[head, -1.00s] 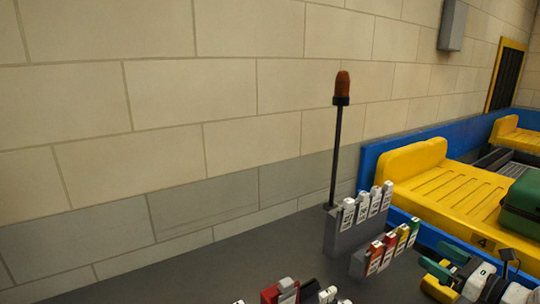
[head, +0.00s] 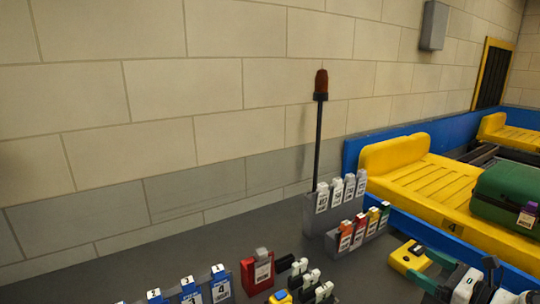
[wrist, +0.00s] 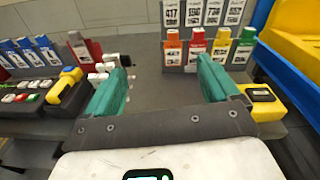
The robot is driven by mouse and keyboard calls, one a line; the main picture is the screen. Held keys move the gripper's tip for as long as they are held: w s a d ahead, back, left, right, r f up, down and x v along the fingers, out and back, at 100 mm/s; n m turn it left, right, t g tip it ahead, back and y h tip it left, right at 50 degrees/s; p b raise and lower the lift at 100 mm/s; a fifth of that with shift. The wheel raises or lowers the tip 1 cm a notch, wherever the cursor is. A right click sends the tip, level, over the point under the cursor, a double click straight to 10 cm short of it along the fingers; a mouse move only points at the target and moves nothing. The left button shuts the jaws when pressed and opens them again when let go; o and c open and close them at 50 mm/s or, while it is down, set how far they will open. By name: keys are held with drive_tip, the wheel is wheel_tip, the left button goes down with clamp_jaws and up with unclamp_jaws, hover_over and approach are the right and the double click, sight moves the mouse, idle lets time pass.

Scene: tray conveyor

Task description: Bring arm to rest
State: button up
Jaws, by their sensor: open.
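My gripper shows at the lower right in the head view (head: 420,272), white with teal fingers. In the wrist view (wrist: 163,78) its two teal fingers stand wide apart. Only bare dark grey counter (wrist: 160,100) shows between them, and nothing is held. The gripper is over the counter, close to a yellow device with a small display (head: 408,258), which also shows just right of the right finger in the wrist view (wrist: 262,98).
Card racks stand on the counter: grey-white (head: 336,194), coloured (head: 360,232), red (head: 257,272) and blue (head: 190,289). A pole with a reddish lamp (head: 321,84) rises behind. A yellow tray (head: 420,185) bears a green suitcase (head: 502,195) on the blue-sided conveyor (head: 375,143).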

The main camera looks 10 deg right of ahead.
drive_tip(key=s+a+f+n+g, duration=0.5)
drive_tip(key=s+a+f+n, duration=0.3)
drive_tip(key=a, duration=0.3)
drive_tip(key=s+a+f+n+g, duration=0.4)
drive_tip(key=s+a+f+n, duration=0.2)
drive_tip(key=a+f+n, duration=0.4)
drive_tip(key=s+n+g+h, duration=0.6)
drive_tip(key=s+n, duration=0.6)
drive_tip(key=s, duration=0.9)
drive_tip(key=shift+s+a+f+h, duration=0.2)
drive_tip(key=shift+a+f+h, duration=0.1)
drive_tip(key=shift+f, duration=0.1)
